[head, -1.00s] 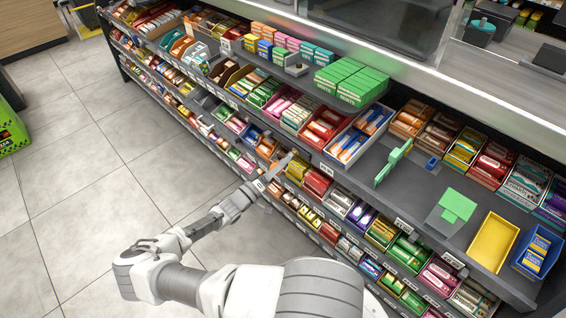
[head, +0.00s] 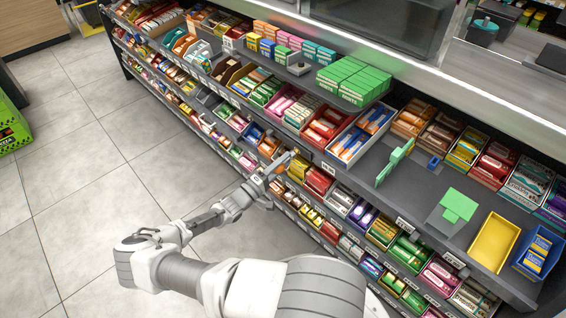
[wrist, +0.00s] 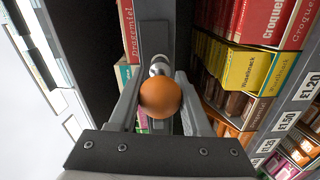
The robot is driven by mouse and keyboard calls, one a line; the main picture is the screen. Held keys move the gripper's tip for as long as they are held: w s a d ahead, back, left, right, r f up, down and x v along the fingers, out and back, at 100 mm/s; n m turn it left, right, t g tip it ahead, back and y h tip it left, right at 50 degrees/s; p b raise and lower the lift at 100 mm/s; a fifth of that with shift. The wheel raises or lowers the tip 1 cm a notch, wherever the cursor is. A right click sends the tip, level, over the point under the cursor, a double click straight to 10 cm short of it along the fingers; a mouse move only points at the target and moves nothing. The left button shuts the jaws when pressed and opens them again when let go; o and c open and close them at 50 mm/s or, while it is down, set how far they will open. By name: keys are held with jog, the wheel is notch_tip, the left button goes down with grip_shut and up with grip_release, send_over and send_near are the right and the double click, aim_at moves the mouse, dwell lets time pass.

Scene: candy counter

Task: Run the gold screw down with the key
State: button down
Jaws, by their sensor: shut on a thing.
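The key shows in the wrist view as an orange ball knob (wrist: 160,97) with a short shiny metal part (wrist: 160,66) beyond it. My gripper (wrist: 160,112) is shut on the key, with one finger on each side of the knob. The metal part points at a dark grey upright strip (wrist: 154,30); whether it touches there I cannot tell. In the head view my gripper (head: 282,163) is at the shelf front, beside the candy rows. The gold screw cannot be made out in either view; the knob and the gripper hide the place past the key.
Candy boxes stand close by, such as a yellow box (wrist: 248,70) and red boxes (wrist: 265,22). A price rail (wrist: 300,100) runs at the right in the wrist view. A green holder (head: 394,162) and an empty yellow tray (head: 493,243) sit on the upper shelf. The aisle floor (head: 80,210) is clear.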

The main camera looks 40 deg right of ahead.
jog(key=n, duration=0.4)
jog(key=shift+n, duration=0.9)
jog(key=shift+n, duration=1)
jog(key=n, duration=0.3)
jog(key=shift+n, duration=0.4)
jog(key=n, duration=0.3)
jog(key=shift+f+b, duration=0.1)
jog(key=shift+b, duration=0.25)
jog(key=shift+n, duration=1.3)
